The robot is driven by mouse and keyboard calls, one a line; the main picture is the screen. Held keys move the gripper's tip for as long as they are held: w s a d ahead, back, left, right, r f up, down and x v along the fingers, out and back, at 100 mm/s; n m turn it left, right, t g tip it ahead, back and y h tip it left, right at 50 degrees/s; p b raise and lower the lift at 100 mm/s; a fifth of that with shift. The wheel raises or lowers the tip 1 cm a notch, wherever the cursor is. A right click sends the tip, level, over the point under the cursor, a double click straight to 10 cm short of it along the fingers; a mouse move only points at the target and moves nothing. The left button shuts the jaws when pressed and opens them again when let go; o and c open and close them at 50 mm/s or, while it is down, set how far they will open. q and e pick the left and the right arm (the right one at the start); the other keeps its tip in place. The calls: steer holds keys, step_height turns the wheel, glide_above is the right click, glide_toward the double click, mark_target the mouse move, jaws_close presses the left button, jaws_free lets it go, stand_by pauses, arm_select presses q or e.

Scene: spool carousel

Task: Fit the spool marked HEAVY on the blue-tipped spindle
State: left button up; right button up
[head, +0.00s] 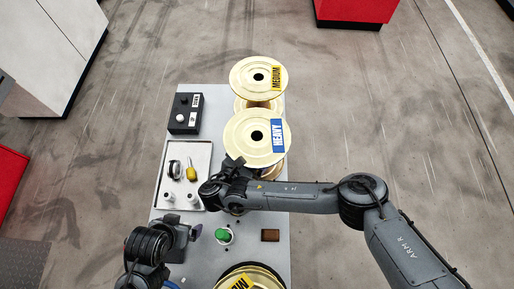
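The spool marked HEAVY (246,148) is cream-coloured with a blue label and a dark centre hole. It stands in the middle of the table, its top flange facing up. My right gripper (233,166) is at its near left edge; I cannot tell whether it touches or grips the flange. My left gripper (192,232) is low and left, apart from the spool; its fingers are too small to read. A small blue part (172,284) shows at the bottom edge, but I cannot tell what it is. No blue-tipped spindle is clearly visible.
A spool marked MEDIUM (256,74) stands behind. Another yellow-labelled spool (248,279) is cut off at the bottom. A green-topped piece (223,235) and brown block (270,235) lie between. A tray (205,152) with small items and a black box (186,113) are left.

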steer(key=shift+w+d+f, duration=0.15)
steer(key=shift+w+d, duration=0.05)
steer(key=shift+w, duration=0.1)
steer(key=c, duration=1.6)
steer(key=shift+a+r, duration=0.1)
steer(key=shift+r, duration=0.15)
steer(key=shift+c, duration=0.9)
